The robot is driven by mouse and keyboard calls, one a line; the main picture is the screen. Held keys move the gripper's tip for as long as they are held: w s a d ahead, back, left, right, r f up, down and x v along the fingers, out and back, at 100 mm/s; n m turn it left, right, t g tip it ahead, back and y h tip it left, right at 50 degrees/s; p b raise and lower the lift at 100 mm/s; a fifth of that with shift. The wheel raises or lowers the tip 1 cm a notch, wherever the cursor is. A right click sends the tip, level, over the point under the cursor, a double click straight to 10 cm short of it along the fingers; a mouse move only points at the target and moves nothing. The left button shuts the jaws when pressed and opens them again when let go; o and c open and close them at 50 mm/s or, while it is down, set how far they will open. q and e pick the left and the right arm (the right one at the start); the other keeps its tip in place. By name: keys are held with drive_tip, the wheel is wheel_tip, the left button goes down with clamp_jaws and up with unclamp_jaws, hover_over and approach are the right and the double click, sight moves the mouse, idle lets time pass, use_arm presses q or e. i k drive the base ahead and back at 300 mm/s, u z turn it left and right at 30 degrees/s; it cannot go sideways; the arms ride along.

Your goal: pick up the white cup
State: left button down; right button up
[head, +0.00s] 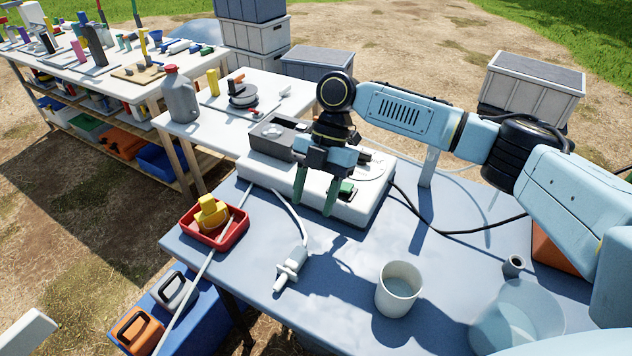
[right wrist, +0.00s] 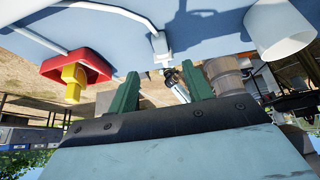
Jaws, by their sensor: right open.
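The white cup (head: 397,291) stands upright on the blue-grey table top near its front edge, right of centre in the head view. It also shows at the top right of the right wrist view (right wrist: 280,28). My right gripper (head: 315,205) is open, with two green fingers pointing down and nothing between them. It hangs over the white device at the back of the table, behind and to the left of the cup and well apart from it. Its fingers also show in the right wrist view (right wrist: 161,72). My left gripper is not in view.
A white device (head: 350,208) sits under my right gripper. A white probe (head: 291,268) with a cable lies left of the cup. A red tray (head: 222,240) holds a yellow object at the left edge. A clear bowl (head: 530,310) and a small grey cylinder (head: 513,265) stand to the right.

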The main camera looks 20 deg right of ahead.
sight(400, 282)
drive_tip(key=k, duration=2)
